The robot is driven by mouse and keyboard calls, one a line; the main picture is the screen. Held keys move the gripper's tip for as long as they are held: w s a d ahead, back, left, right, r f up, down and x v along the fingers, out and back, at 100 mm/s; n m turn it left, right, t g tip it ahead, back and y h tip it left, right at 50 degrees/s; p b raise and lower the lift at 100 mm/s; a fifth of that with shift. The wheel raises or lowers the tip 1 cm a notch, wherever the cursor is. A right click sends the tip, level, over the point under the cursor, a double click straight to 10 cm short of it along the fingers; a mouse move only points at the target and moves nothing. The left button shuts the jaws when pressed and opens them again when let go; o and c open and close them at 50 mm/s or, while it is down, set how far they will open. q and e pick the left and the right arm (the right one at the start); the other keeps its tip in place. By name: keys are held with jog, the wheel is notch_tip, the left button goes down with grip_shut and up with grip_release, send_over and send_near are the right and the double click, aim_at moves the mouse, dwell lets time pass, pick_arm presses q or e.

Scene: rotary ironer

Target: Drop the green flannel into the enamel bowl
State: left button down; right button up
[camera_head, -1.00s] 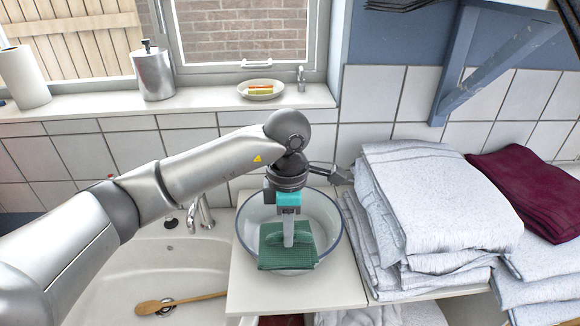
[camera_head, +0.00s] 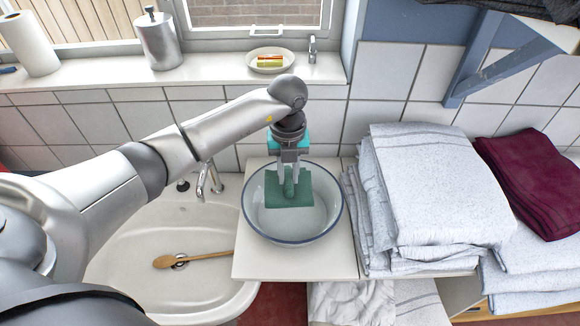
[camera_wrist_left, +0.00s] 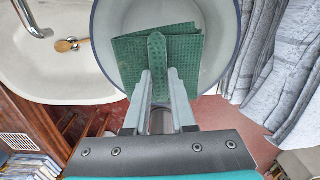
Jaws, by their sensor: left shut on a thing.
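The green flannel (camera_head: 284,192) hangs from my left gripper (camera_head: 289,182), which is shut on a pinched fold of it. The enamel bowl (camera_head: 293,238), white with a dark blue rim, stands on a pale board. In the head view the flannel and fingertips are within the bowl's outline, toward its back. In the left wrist view the pinched fold (camera_wrist_left: 157,52) shows between the fingers, with the flannel spread over the bowl's opening (camera_wrist_left: 207,30). I cannot tell whether the flannel touches the bowl's bottom. My right gripper is not in view.
A sink (camera_head: 165,240) with a tap (camera_head: 208,180) and a wooden spoon (camera_head: 200,256) lies left of the bowl. Stacked grey towels (camera_head: 430,190) stand close on the right, with dark red cloth (camera_head: 535,180) beyond. A windowsill (camera_head: 210,78) runs behind.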

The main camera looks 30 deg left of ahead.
pick_arm(q)
notch_tip(320, 180, down, 6)
jog(key=b, duration=0.5)
jog(key=shift+r, duration=0.1)
jog(key=c, duration=0.7)
grip_release()
notch_tip(320, 180, up, 15)
send_over(288, 179)
jog(key=shift+w+r, duration=0.1)
jog(key=shift+r, duration=0.05)
